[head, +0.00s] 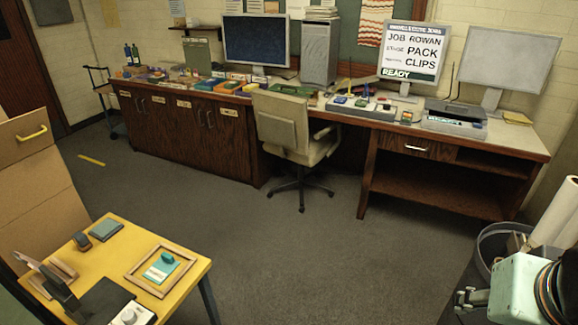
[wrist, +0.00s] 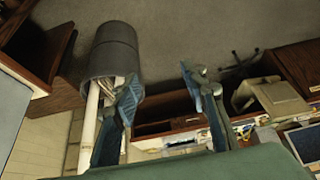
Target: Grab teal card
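A teal and white card (head: 160,270) lies inside a wooden frame (head: 136,281) on the yellow table (head: 195,285) at the lower left of the head view. A small teal object sits on the card. A flat dark-teal piece (head: 106,230) lies farther back on the same table; I cannot tell what it is. My gripper (head: 472,300) is at the lower right of the head view, far from the yellow table. In the wrist view my gripper (wrist: 167,92) has its fingers apart with nothing between them. The card does not show in the wrist view.
A dark bin (head: 492,245) holding rolls stands beside my arm. An office chair (head: 297,135) stands before the long desk (head: 470,150) at the back. Grey floor lies open between the desk and the yellow table. A dark stand (head: 60,287) is on the table's left.

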